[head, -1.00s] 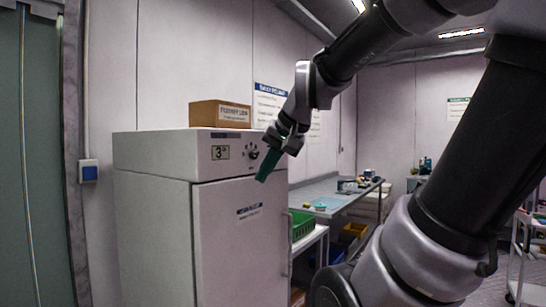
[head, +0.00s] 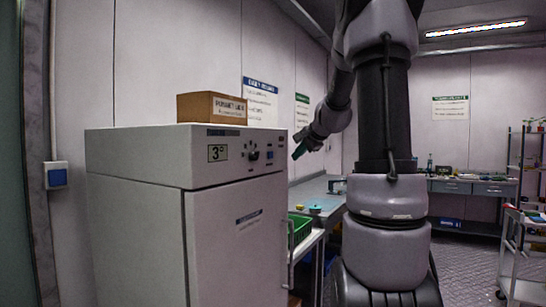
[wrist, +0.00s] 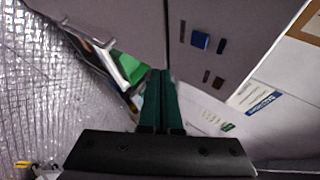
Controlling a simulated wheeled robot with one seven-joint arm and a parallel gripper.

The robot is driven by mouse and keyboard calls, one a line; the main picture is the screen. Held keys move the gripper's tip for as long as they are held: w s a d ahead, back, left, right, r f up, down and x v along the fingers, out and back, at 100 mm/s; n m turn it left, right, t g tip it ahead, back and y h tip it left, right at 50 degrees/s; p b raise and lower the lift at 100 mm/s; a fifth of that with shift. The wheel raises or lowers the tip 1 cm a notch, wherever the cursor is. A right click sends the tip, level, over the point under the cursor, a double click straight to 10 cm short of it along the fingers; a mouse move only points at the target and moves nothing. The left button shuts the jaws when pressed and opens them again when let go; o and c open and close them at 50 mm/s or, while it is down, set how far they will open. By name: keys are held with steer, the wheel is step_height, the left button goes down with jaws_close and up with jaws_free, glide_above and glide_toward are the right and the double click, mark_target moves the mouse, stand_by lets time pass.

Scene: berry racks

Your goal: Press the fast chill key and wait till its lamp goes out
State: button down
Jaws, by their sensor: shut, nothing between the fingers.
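The white chill cabinet (head: 240,230) stands at left with a control strip (head: 235,165) along its upper front. The strip carries a "3°" display (head: 217,153), a dark knob (head: 253,156) and a small blue key (head: 270,155). In the wrist view the blue key (wrist: 200,41) sits among small dark marks. I cannot read which key is fast chill, nor see a lit lamp. My gripper (head: 298,152) has green fingers, shut and empty, just right of the strip in the head view and apart from it. The fingers also show in the wrist view (wrist: 160,85), below the key.
A cardboard box (head: 211,107) sits on the cabinet top. A white trolley (head: 515,250) stands far right. Patterned floor is open between.

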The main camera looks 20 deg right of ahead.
mark_target(272, 158)
steer(key=shift+w+d+f+m, duration=0.1)
steer(key=shift+w+d+m, duration=0.1)
steer(key=shift+w+d, duration=0.25)
steer(key=shift+w+d+f+m, duration=0.1)
steer(key=shift+w+d+m, duration=0.15)
steer(key=shift+d, duration=0.35)
steer(key=w+a, duration=0.5)
steer(key=w, duration=0.2)
steer(key=shift+a, duration=0.2)
steer(key=shift+a, duration=0.1)
stand_by(1.5)
steer(key=shift+w+a, duration=0.2)
steer(key=shift+w, duration=0.1)
steer(key=shift+w+a, duration=0.3)
steer(key=shift+w, duration=0.05)
stand_by(0.6)
stand_by(0.4)
steer(key=shift+s+d, duration=0.55)
steer(key=shift+s, duration=0.15)
